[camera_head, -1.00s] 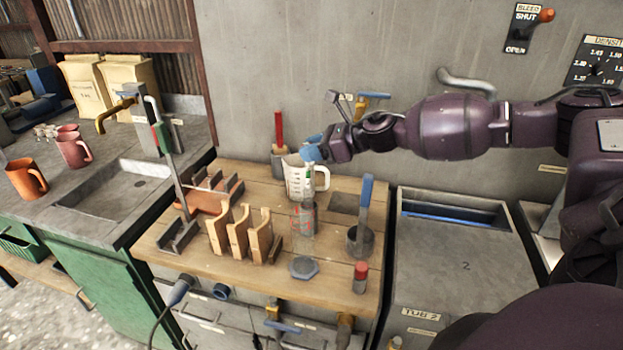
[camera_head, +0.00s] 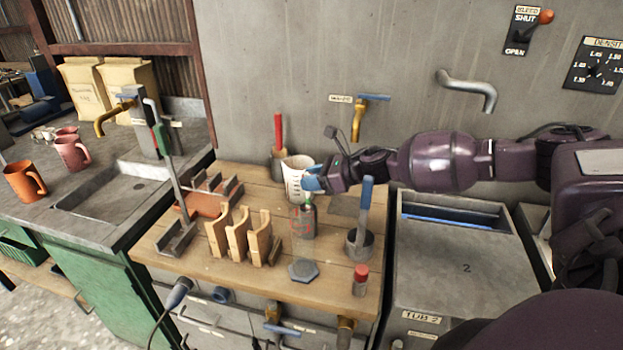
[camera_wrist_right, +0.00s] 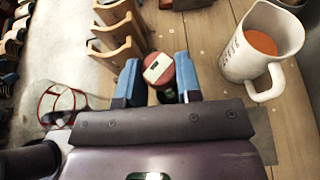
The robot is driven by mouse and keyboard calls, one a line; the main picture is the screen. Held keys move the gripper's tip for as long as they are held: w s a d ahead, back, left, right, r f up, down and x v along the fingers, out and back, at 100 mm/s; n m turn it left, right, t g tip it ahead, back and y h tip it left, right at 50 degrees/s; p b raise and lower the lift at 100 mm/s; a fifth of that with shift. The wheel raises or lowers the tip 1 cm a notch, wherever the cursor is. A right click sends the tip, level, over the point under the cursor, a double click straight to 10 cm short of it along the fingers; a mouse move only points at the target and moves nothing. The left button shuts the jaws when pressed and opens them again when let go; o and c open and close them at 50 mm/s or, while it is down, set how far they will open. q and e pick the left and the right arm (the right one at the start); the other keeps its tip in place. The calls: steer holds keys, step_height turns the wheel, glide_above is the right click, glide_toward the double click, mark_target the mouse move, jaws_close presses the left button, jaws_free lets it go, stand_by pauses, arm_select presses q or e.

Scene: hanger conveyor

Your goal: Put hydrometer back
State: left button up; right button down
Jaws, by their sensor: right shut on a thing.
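My right gripper (camera_head: 312,184) is shut on the hydrometer, which hangs below its blue fingers as a narrow dark green body (camera_head: 308,204). In the right wrist view, only a dark green bit (camera_wrist_right: 167,97) shows between the fingertips (camera_wrist_right: 158,85). A red round piece with a pale label (camera_wrist_right: 159,70) lies just beyond them; I cannot tell whether it touches the hydrometer. A clear jar with red marks (camera_head: 301,226) stands on a hexagonal base (camera_head: 303,270), overlapping the hydrometer's lower part in the head view. My left gripper is out of view.
A white measuring jug (camera_head: 293,180) with orange liquid (camera_wrist_right: 260,41) stands close behind the gripper. A wooden rack (camera_head: 237,235) is left. A blue-handled pot (camera_head: 359,243) and a red-capped item (camera_head: 361,279) stand right. Tub 2 (camera_head: 450,260) lies beyond the bench edge.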

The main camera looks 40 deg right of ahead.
steer(key=shift+f, duration=0.15)
steer(key=c, duration=0.8)
jaws_free()
steer(key=shift+r, duration=0.2)
steer(key=v, duration=1.2)
steer(key=shift+b, duration=0.35)
